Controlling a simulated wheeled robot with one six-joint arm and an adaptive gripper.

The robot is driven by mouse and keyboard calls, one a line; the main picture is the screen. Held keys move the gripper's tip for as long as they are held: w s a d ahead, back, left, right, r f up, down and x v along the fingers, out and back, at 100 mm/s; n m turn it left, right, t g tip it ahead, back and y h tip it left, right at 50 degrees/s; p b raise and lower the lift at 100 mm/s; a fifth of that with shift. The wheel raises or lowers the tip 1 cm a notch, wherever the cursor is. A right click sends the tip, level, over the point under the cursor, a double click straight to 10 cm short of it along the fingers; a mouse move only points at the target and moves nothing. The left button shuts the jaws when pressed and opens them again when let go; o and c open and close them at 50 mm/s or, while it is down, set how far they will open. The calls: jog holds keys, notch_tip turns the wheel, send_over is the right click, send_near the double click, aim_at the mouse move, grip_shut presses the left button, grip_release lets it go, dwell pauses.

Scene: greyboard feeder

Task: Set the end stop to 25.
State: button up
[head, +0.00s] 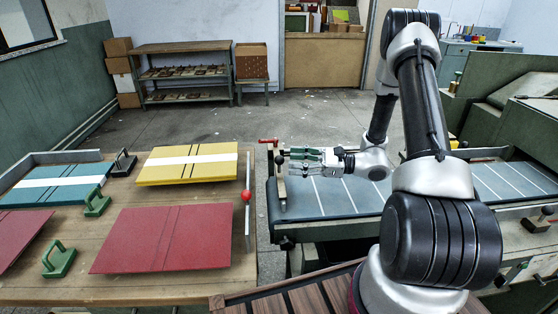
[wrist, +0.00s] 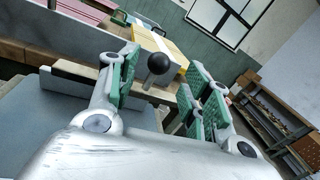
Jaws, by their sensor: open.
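The end stop (head: 281,190) looks like a narrow upright bar across the left end of the blue-grey feeder belt (head: 335,197). A black ball knob (head: 279,160) sits on it, and a red handle (head: 268,141) shows close by. My gripper (head: 293,158) points left over the belt, with its fingertips just right of the knob. In the wrist view the black knob (wrist: 159,63) appears between the two open green-padded fingers (wrist: 160,85), at or just beyond their tips. The fingers look empty. I cannot read any scale or the number 25.
A wooden table (head: 190,285) at left holds yellow (head: 190,152), red (head: 165,240) and teal boards, with green handled blocks (head: 97,202). Green machinery (head: 500,100) fills the right. Open floor lies behind.

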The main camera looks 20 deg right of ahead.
aim_at(280, 160)
jog(key=shift+x, duration=2.8)
jog(key=shift+s, duration=0.1)
grip_shut()
